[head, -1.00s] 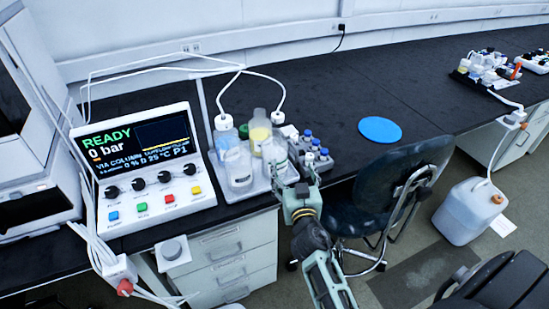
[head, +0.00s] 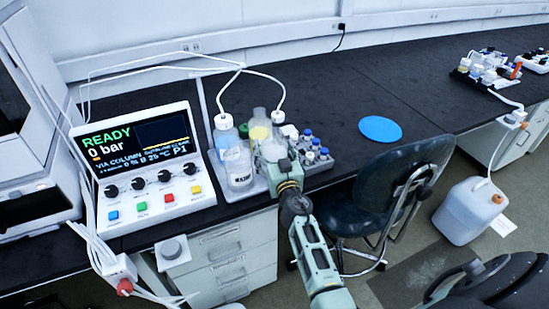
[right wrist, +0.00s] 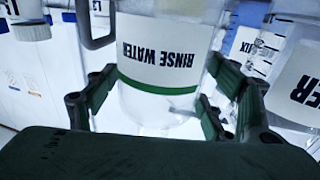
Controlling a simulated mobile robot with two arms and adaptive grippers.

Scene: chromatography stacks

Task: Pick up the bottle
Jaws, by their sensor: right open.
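In the right wrist view a clear bottle (right wrist: 160,105) with a white label reading "RINSE WATER", upside down in the picture, stands between the two fingers of my right gripper (right wrist: 160,100). The fingers are open on either side of it, and I cannot tell whether they touch it. In the head view my right gripper (head: 268,150) is at the front right of the bottle tray and largely hides this bottle. My left gripper is not in view.
Close neighbours on the tray are a labelled clear bottle (head: 239,175), a blue-labelled bottle (head: 225,135) and a yellow-banded bottle (head: 260,128). Tubes run overhead to bottle caps. A rack of small vials (head: 315,155) stands right. A control panel (head: 150,165) stands left.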

